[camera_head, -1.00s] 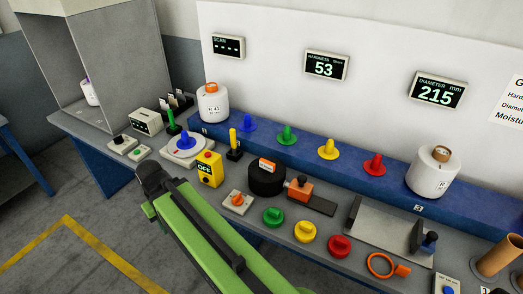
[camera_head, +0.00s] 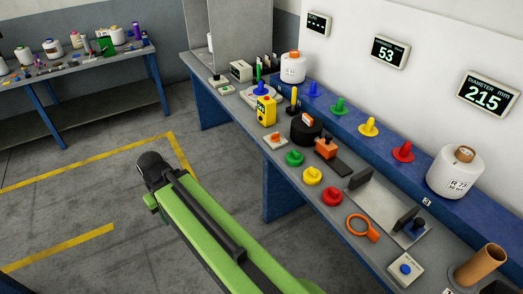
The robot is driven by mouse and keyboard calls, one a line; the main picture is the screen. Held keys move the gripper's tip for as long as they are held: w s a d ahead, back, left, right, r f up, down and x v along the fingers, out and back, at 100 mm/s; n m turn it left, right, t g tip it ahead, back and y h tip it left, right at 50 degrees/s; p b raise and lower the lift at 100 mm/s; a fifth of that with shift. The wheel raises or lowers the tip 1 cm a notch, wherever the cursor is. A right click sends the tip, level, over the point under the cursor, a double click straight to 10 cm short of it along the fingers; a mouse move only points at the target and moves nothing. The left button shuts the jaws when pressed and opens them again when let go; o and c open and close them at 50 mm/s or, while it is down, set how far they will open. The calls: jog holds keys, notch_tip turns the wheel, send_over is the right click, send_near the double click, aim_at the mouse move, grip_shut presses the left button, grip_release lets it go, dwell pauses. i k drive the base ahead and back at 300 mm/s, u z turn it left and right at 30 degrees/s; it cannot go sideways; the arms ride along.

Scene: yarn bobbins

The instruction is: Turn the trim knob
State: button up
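No label marks a trim knob, so I cannot tell for sure which control it is. An orange knob on a small white plate (camera_head: 275,140) sits at the bench's front edge, beside the yellow OFF box (camera_head: 266,110). A small box with a black knob (camera_head: 218,81) stands at the bench's far left end. My green arm reaches up from the bottom over the floor, left of the bench and apart from it. It ends in view at a dark joint. My gripper's fingers do not show.
A second cluttered table (camera_head: 75,82) stands back left. The floor between them is clear.

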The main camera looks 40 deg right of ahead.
aim_at(276, 137)
jog(key=u, duration=0.25)
jog(key=i, duration=1.35)
jog(key=z, duration=0.6)
jog(key=k, duration=0.8)
jog(key=z, duration=0.15)
jog(key=i, duration=0.85)
jog(key=u, duration=0.1)
